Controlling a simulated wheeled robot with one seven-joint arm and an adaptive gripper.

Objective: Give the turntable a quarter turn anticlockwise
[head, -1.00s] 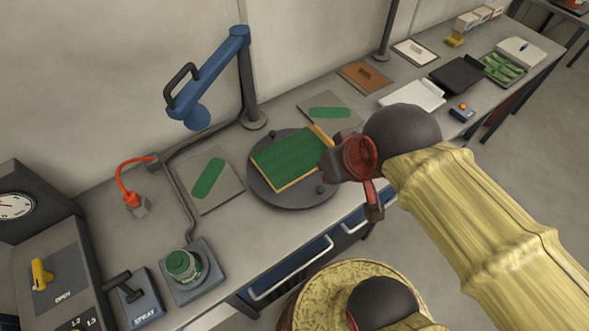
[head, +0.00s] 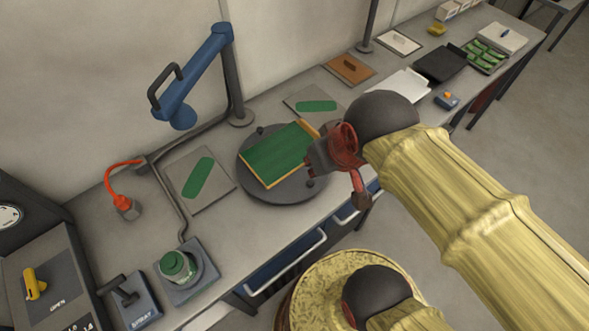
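The turntable (head: 287,196) is a round dark grey disc on the bench, left of the middle of the head view. A green board (head: 276,154) with an orange-yellow edge lies on it at a slant. A small dark knob (head: 310,184) stands at the disc's front right rim, and another knob (head: 260,129) shows at the back rim. My gripper (head: 314,158) is at the disc's right side, over or against the board's right end. It covers that part of the disc. Its fingers are too small and hidden to tell whether they are open, shut or touching anything.
Grey plates with green shapes lie to the left (head: 219,191) and behind right (head: 297,99). A green-lidded jar (head: 177,266) stands front left. Trays line the bench at far right.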

